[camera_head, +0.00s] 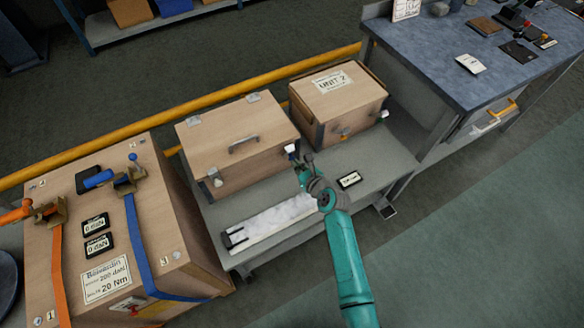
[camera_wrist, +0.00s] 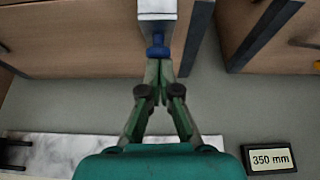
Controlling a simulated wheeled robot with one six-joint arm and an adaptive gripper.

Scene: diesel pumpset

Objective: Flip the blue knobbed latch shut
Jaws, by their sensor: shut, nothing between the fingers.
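The latch with the blue knob (camera_wrist: 157,46) is on the front right of the middle wooden case (camera_head: 238,135). In the wrist view its pale plate (camera_wrist: 157,10) is at the top centre, with the blue knob just below it. In the head view the pale plate (camera_head: 291,149) shows at the case's right front corner, with the knob hidden or too small to tell. My gripper (camera_wrist: 158,66) is shut and empty, its tips right at the knob. Whether they touch it I cannot tell. The gripper also shows in the head view (camera_head: 299,161).
A second latch (camera_head: 215,177) is on the case's front left. A smaller case marked UNIT 2 (camera_head: 338,95) stands to the right. A white strip (camera_head: 270,220) and a 350 mm display (camera_wrist: 270,159) lie on the bench in front. A strapped crate (camera_head: 110,230) stands left.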

